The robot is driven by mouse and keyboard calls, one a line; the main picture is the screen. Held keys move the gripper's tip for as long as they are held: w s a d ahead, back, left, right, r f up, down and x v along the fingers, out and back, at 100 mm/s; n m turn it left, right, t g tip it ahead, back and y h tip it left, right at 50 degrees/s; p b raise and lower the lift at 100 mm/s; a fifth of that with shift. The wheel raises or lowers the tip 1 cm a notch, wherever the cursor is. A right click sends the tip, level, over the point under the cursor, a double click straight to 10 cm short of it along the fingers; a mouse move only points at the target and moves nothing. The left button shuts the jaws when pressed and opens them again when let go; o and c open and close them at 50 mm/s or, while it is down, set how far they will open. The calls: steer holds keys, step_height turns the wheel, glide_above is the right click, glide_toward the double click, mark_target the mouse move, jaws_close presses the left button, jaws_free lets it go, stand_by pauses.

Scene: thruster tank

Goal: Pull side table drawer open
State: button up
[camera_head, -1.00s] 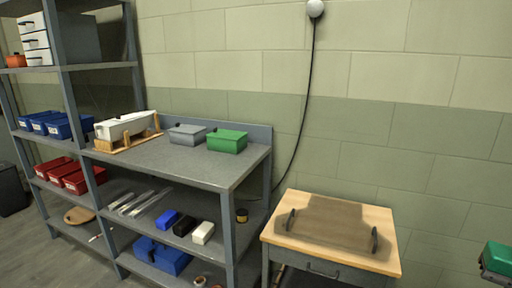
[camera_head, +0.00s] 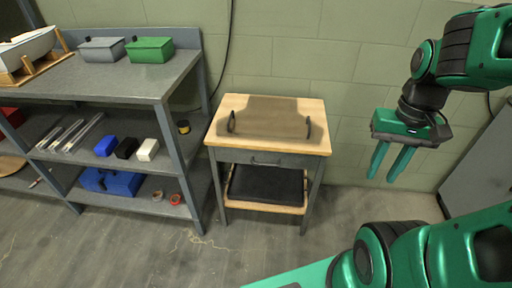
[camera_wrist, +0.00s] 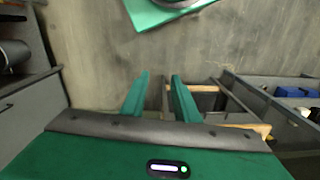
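The side table (camera_head: 218,139) stands against the wall in the middle of the head view, with a light wooden top and a grey frame. Its drawer (camera_head: 286,161) is a dark grey front under the top with a small dark handle (camera_head: 265,162); it looks closed. My gripper (camera_head: 390,178) is to the right of the table in the head view, fingers pointing down, open and empty, apart from the table. In the wrist view my gripper (camera_wrist: 158,98) shows two green fingers with a gap between them. The table shows only partly there, beyond the fingers.
A brown tray (camera_head: 275,118) with two dark handles lies on the tabletop. A dark mat (camera_head: 265,186) lies on the lower shelf. A grey shelf unit (camera_head: 160,84) with boxes stands left of the table. A grey cabinet (camera_head: 485,170) is at the right. The floor before the table is clear.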

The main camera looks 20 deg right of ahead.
steer(key=w+f+y, duration=0.1)
steer(key=w+f, duration=0.6)
steer(key=w, duration=0.2)
steer(key=m+t+y, duration=0.9)
steer(key=t+y, duration=0.1)
glide_toward(267, 165)
steer(key=x, duration=1.1)
